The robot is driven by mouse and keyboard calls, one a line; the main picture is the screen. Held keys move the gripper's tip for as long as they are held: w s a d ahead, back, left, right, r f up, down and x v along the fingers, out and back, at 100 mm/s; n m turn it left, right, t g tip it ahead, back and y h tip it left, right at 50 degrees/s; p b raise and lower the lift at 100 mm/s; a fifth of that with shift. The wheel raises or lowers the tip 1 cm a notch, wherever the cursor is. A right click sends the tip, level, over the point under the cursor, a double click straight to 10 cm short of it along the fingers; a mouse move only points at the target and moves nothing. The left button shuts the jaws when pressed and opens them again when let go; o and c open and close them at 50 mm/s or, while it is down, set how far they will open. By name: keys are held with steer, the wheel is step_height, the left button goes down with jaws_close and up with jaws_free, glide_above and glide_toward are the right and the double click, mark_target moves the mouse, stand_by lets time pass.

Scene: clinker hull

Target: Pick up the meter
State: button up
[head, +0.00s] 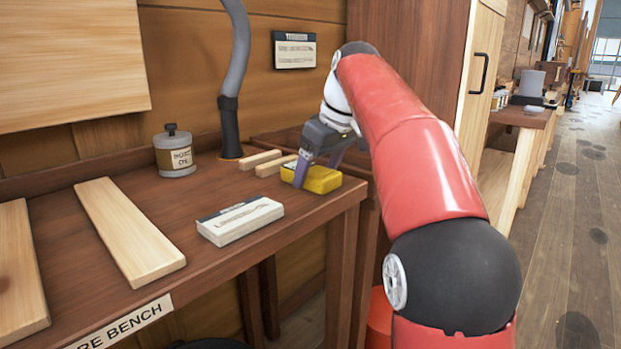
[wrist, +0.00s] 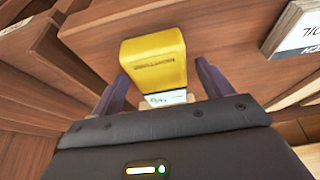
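The meter is a yellow box-shaped thing (head: 322,180) lying on the wooden bench near its right end. In the wrist view the yellow meter (wrist: 153,52) shows a dark slot and a pale panel with markings at its near end. My gripper (head: 315,171) is down at the meter, with one purple-grey finger on its near side and the other beyond it. In the wrist view my gripper (wrist: 160,70) has its fingers apart on both sides of the meter, with a visible gap at the right finger. The lower finger contact is not clear.
Wooden strips (head: 262,161) lie just left of the meter. A white labelled box (head: 240,220) sits nearer the front edge. A lidded tin (head: 175,155), a grey hose (head: 232,90) and a long plank (head: 130,230) are farther left. A wooden cabinet (head: 405,40) stands behind my arm.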

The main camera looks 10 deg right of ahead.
steer(key=c, duration=1)
steer(key=shift+r, duration=0.1)
